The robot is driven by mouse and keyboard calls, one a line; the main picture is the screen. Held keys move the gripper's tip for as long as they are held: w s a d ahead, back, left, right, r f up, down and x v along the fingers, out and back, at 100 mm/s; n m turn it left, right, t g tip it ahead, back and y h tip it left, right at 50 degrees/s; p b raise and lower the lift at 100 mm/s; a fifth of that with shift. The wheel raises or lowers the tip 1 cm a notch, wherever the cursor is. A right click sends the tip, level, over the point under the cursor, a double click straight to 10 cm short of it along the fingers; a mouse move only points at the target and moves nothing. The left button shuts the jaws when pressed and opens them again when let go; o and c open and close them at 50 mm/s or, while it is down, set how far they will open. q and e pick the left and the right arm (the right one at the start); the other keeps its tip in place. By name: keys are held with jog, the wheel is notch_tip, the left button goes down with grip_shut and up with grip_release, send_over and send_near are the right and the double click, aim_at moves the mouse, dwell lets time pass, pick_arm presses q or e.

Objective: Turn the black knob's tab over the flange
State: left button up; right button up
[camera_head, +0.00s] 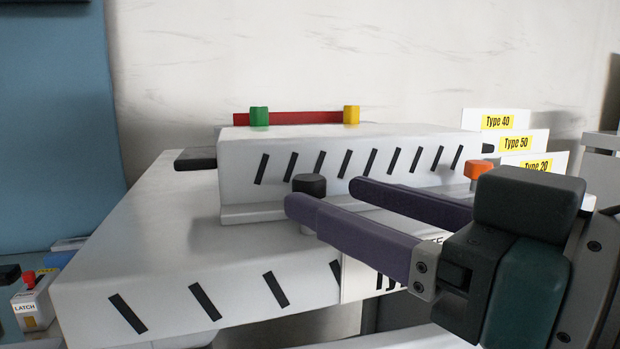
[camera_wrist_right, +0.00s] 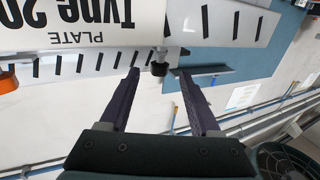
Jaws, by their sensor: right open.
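The black knob (camera_head: 309,184) stands on a light post at the front foot of the raised white block (camera_head: 240,170). The block's low ledge (camera_head: 250,213), which looks like the flange, runs along its base beside the knob. I cannot make out the knob's tab. My right gripper (camera_head: 330,198) is open, its two purple fingers reaching in from the right near the knob. In the right wrist view, the knob (camera_wrist_right: 159,69) lies about midway between the fingertips (camera_wrist_right: 157,76), and neither finger clearly touches it. My left gripper is not in view.
An orange knob (camera_head: 478,169) stands to the right, beyond the fingers. A red bar (camera_head: 300,118) with green (camera_head: 259,116) and yellow (camera_head: 351,115) blocks lies on top. Type cards (camera_head: 497,122) stand at the back right. The white surface left of the knob (camera_head: 150,240) is clear.

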aim_at(321, 192)
jog(key=shift+x, duration=2.4)
jog(key=shift+c, duration=0.3)
jog(key=shift+d, duration=0.1)
grip_shut()
